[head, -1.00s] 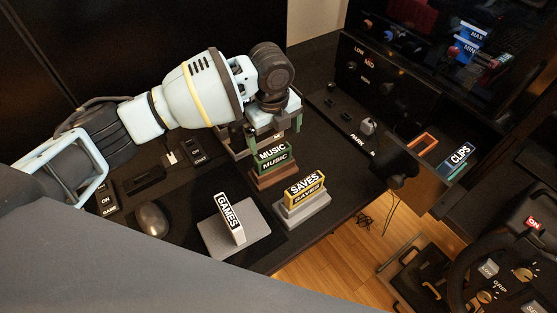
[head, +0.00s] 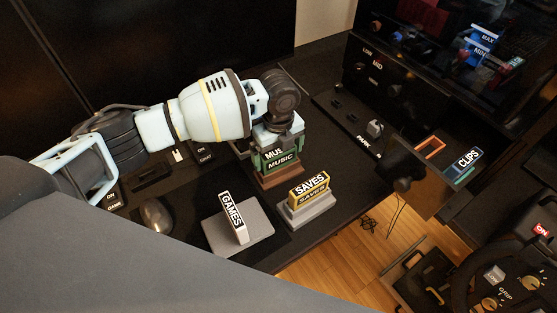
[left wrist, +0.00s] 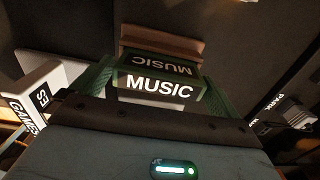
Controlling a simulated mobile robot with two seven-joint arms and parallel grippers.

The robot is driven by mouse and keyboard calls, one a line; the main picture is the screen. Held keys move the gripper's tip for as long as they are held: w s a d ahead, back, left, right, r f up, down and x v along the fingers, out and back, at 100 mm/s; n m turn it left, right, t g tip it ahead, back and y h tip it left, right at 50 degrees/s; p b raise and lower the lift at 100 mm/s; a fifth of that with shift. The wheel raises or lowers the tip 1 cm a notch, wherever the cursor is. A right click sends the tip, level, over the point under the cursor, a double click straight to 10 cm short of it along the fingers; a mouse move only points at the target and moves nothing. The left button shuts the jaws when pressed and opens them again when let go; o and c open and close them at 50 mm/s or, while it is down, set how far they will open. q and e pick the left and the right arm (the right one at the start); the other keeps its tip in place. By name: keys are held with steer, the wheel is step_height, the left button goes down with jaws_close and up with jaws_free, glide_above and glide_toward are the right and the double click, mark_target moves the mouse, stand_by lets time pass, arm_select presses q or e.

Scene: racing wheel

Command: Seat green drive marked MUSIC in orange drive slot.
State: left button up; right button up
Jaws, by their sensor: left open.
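The green drive marked MUSIC (head: 283,163) stands upright in a brown holder (head: 281,180) on the dark desk; the top of its label is partly covered by my left gripper. My left gripper (head: 273,158) is over the drive, open. In the left wrist view the MUSIC drive (left wrist: 158,86) lies between the two greenish fingers (left wrist: 155,90), one on each side; I cannot tell whether they touch it. The orange drive slot (head: 430,148) is an empty-looking orange frame on the console at the right, beside the CLIPS drive (head: 467,158). My right gripper is not in view.
The yellow SAVES drive (head: 310,188) on a grey holder and the white GAMES drive (head: 231,217) on a grey base stand in front. A mouse (head: 156,215) lies at left. A dark panel with a knob (head: 403,184) stands before the slot; a steering wheel is at lower right.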

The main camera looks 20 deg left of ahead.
arm_select(q)
steer(key=shift+f, duration=0.95)
